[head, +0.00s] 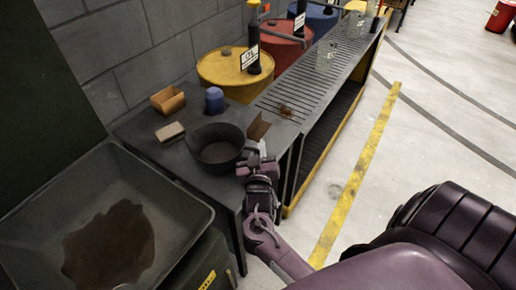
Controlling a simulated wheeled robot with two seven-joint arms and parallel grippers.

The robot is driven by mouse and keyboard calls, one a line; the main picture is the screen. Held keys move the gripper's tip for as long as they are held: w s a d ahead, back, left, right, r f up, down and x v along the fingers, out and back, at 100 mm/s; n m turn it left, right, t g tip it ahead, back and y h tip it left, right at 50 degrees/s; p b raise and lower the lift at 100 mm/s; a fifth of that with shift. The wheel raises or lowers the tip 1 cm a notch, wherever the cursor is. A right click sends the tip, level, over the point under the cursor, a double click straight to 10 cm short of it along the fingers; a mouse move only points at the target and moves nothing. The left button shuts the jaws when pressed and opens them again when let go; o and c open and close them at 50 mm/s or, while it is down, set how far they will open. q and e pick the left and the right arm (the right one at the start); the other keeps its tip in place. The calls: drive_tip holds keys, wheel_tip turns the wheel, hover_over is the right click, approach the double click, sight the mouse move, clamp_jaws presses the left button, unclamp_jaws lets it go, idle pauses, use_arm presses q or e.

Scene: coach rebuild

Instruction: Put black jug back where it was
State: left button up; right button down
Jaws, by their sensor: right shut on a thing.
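The black jug (217,146) is a wide, dark, round open vessel, seen from above at the near end of the dark bench (196,180). It looks upright, and its inside is dark. My right gripper (256,162) is at the jug's right side, shut on it near the rim. The exact grip is hard to make out, and I cannot tell whether the jug's base touches the bench top. My left gripper is not in view.
A grey tray (193,239) with a brown stain stands at the left. An orange box (168,101), a tan block (170,132) and a blue item (214,100) lie behind the jug. A brown piece (259,127) is close right. Drums, including a yellow one (225,68), stand behind.

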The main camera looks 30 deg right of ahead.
drive_tip(key=c, duration=1.4)
unclamp_jaws()
drive_tip(key=shift+c, duration=0.2)
drive_tip(key=shift+s, duration=0.1)
drive_tip(key=v, duration=1.2)
